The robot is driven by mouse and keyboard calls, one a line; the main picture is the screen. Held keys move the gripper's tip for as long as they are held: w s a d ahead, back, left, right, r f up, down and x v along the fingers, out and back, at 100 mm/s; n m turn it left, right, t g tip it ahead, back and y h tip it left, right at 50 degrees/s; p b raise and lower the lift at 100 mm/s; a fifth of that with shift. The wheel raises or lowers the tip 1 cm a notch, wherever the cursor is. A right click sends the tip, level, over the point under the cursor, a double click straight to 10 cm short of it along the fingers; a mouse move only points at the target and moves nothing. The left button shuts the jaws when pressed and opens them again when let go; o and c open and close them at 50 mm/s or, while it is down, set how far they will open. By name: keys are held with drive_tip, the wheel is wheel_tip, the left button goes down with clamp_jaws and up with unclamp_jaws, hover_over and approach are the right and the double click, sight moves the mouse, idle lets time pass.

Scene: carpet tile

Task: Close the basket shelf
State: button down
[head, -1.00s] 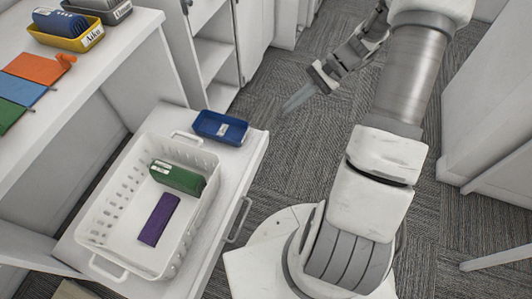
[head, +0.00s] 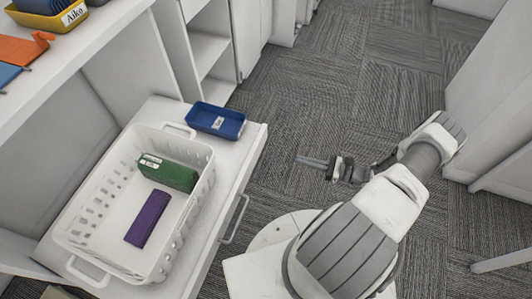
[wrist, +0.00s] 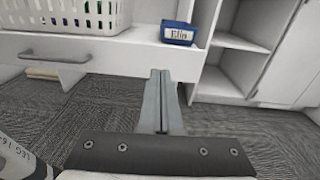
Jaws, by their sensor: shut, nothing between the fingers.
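The basket shelf (head: 224,185) is a white pull-out shelf with a grey bar handle (head: 234,220) on its front, and it stands out from the white unit. A white basket (head: 85,215) on it holds a green case (head: 167,173) and a purple case (head: 148,218). A blue tray (head: 216,120) sits beside the basket. My gripper (head: 312,161) is shut and empty, right of the shelf front and apart from it in the head view. In the wrist view my gripper (wrist: 163,90) points at the shelf front (wrist: 125,58), below the blue tray (wrist: 178,33); the handle (wrist: 55,56) is to the left.
A white desk surface at upper left holds a yellow tray (head: 48,17) and an orange item (head: 22,47). White open shelves (head: 207,50) stand behind.

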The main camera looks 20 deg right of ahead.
drive_tip(key=b, duration=0.2)
approach(257, 148)
drive_tip(key=x, duration=0.6)
drive_tip(key=shift+f, duration=0.25)
drive_tip(key=shift+w+a+r, duration=0.1)
drive_tip(key=shift+w+a, duration=0.2)
drive_tip(key=shift+a, duration=0.15)
